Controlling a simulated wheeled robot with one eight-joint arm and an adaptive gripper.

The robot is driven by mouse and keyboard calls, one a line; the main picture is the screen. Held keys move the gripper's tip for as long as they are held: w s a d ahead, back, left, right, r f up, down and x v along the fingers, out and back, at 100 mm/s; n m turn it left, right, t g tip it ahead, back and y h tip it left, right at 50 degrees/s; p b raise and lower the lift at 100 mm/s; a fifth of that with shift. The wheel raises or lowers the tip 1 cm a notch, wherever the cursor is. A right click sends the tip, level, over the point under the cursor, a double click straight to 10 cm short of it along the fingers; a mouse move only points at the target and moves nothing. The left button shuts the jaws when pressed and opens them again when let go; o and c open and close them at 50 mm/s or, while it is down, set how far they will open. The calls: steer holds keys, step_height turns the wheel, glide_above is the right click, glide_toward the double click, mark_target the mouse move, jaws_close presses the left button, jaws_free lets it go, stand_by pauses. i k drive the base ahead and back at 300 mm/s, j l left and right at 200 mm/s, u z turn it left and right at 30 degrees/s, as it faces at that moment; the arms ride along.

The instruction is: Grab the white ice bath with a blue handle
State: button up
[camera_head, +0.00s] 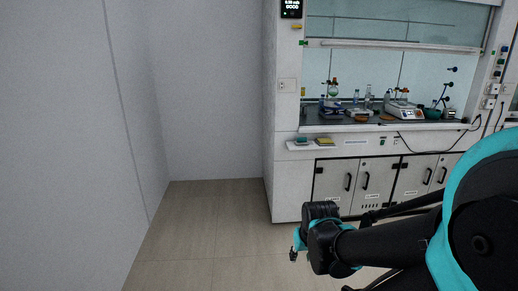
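I cannot make out a white ice bath with a blue handle for certain. Small labware stands far off on the dark worktop (400,125) of the fumehood, including a dark bluish item (332,112) at the left that is too small to identify. My arm reaches in from the lower right, in front of the cabinets. My gripper (295,247) is at its left end, low over the floor, well apart from the worktop. Its fingers are small and dark, and I cannot tell whether they are open or shut.
The fumehood's glass sash (400,22) is raised above the labware. An orange bowl (361,116), a white instrument (404,109) and a green bowl (431,113) stand there. Cabinets (335,182) are below. Bare floor (205,235) lies left, beside a plain wall (70,150).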

mark_target(332, 103)
steer(key=i+z, duration=0.15)
steer(key=i, duration=0.45)
steer(key=i+z, duration=0.2)
steer(key=i, duration=0.45)
steer(key=i+j+z, duration=0.15)
steer(key=i, duration=0.45)
